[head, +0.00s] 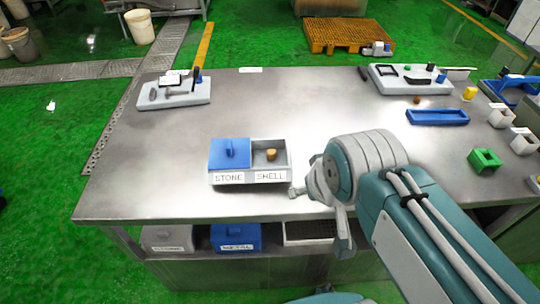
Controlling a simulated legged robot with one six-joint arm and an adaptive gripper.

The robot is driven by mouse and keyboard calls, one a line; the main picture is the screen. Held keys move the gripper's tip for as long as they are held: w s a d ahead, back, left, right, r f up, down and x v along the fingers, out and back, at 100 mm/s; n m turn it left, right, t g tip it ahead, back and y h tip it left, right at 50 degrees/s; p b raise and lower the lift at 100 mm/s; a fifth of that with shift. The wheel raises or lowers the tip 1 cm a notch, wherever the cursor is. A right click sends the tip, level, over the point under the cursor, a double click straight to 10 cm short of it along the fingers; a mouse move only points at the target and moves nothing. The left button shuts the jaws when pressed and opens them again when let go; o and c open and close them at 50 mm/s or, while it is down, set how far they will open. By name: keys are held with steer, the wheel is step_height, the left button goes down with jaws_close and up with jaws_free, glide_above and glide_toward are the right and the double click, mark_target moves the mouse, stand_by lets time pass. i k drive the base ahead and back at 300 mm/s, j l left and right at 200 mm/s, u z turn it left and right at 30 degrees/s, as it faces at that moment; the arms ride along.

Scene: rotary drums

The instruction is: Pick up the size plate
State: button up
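No thing is clearly readable as the size plate. A small white plate (251,70) with unreadable marks lies at the table's far edge. A white board (182,97) with dark tools on it lies at the far left, and another pale board (398,84) with several small parts lies at the far right. My gripper (320,216) is at the table's near edge, right of the box labelled STONE and SHELL (231,178). Its two fingers look spread apart, with nothing visible between them. It is well away from the white plate and both boards.
The metal table (150,160) is mostly clear in the middle. The labelled box has a blue lid on its left half and a brown piece (271,154) in its right half. A blue tray (437,117) and green block (485,160) stand at the right. Bins sit on the shelf below.

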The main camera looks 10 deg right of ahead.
mark_target(480, 158)
steer(key=k+z, duration=0.1)
steer(key=z, duration=0.85)
steer(key=k+l+z, duration=0.1)
steer(key=z, duration=0.35)
steer(key=l+z, duration=0.1)
steer(key=z, duration=0.4)
steer(key=i+l+u, duration=0.1)
steer(key=u, duration=0.3)
steer(key=i+l+u, duration=0.1)
steer(key=l+u, duration=0.15)
steer(key=u, duration=0.15)
steer(key=l+u, duration=0.2)
steer(key=u, duration=0.2)
steer(key=i+l+u, duration=0.1)
steer(key=l, duration=0.4)
steer(key=i+l, duration=0.15)
steer(key=l, duration=0.35)
steer(key=i+l+u, duration=0.15)
steer(key=l, duration=0.9)
steer(key=i+u, duration=0.05)
